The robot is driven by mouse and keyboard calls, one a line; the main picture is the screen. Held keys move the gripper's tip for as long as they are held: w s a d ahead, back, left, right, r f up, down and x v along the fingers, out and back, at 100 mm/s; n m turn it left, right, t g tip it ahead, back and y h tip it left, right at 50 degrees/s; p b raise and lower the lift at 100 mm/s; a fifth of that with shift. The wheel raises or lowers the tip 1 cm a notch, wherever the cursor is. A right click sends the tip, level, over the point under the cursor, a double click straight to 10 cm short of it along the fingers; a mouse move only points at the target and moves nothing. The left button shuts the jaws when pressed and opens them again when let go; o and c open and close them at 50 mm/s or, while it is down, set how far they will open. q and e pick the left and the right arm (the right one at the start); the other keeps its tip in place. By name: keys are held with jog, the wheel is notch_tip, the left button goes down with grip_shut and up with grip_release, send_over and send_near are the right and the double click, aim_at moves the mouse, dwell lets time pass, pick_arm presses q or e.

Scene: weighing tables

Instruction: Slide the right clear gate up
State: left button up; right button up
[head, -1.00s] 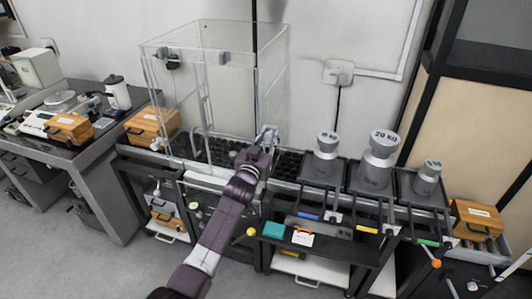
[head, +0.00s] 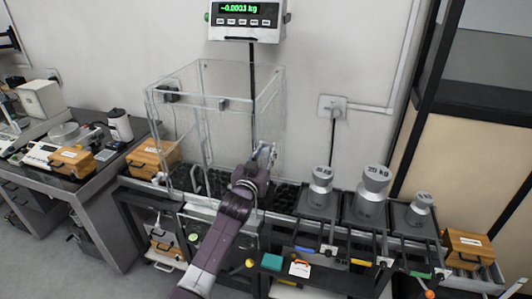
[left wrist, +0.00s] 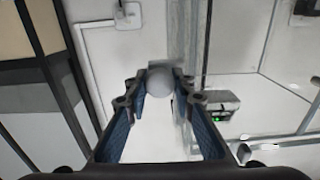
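The clear weighing enclosure (head: 185,115) stands on the middle table, and its right clear gate (head: 272,112) forms the side facing right. My left gripper (head: 265,152) is at the lower part of that right side. In the left wrist view, the fingers of my left gripper (left wrist: 161,78) close in from both sides on a pale round knob (left wrist: 159,84), which sits between the fingertips. The gripper hides where the knob joins the gate, and the clear edges are hard to follow. My right gripper is not in view.
A scale display (head: 247,15) hangs on the wall above the enclosure. Grey weights, including a 20 kg weight (head: 370,195), stand to the right of my arm. Wooden boxes (head: 470,245) sit at both ends of the table. The air above the weights is free.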

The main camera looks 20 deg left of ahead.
pick_arm(q)
jog(key=shift+o, duration=0.8)
jog(key=shift+r, duration=0.35)
jog(key=shift+f, duration=0.15)
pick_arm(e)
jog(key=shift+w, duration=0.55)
pick_arm(q)
jog(key=shift+s+f, duration=0.1)
jog(key=shift+s, duration=0.35)
jog(key=s, duration=1.1)
jog(key=shift+a, duration=0.2)
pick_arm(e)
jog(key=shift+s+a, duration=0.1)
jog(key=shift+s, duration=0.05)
